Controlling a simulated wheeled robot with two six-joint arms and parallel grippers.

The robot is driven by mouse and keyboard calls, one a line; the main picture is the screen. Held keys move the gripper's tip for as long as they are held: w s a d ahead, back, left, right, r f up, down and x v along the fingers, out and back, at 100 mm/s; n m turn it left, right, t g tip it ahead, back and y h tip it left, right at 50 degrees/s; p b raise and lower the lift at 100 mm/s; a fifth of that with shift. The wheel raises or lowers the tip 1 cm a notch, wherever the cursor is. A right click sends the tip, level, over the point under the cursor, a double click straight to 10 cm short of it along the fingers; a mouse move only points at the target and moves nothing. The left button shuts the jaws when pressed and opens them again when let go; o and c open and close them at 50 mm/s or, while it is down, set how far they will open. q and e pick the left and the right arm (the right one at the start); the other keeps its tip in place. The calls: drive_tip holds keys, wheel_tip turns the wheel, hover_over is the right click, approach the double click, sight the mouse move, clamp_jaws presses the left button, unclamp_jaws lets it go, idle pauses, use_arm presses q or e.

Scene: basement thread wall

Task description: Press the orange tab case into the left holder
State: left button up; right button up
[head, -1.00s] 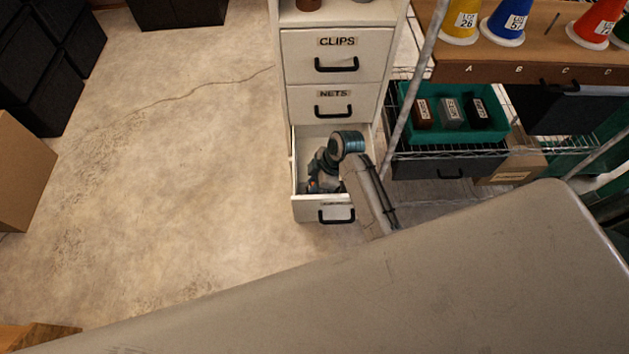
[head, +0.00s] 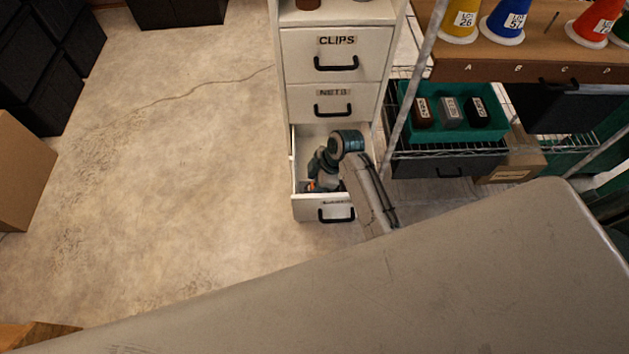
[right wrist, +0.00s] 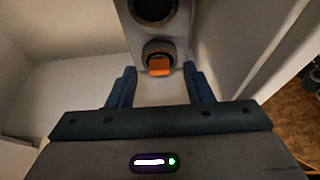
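My right gripper (head: 322,183) reaches down into the open bottom drawer (head: 306,207) of the white cabinet. In the right wrist view its two blue fingers (right wrist: 160,80) stand apart, with no object clearly held between them. Just beyond the fingertips is a grey piece (right wrist: 130,45) with two dark round openings. An orange tab (right wrist: 159,67) shows at the nearer opening, close to the fingertips; I cannot tell how deep its case sits. A small orange spot (head: 311,185) shows beside the gripper in the head view. My left gripper is not in view.
The drawer's pale walls (right wrist: 75,85) stand close around the gripper. Closed drawers marked CLIPS (head: 300,62) and NETS (head: 298,105) are above. A green tray (head: 490,133) with labelled blocks sits on the wire rack at right. Open floor (head: 180,200) lies left of the cabinet.

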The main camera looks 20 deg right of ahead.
drive_tip(key=shift+s, duration=0.1)
drive_tip(key=b+v, duration=0.1)
drive_tip(key=v, duration=0.9)
drive_tip(key=shift+r+b, duration=0.35)
drive_tip(key=shift+r, duration=0.05)
drive_tip(key=shift+d, duration=0.15)
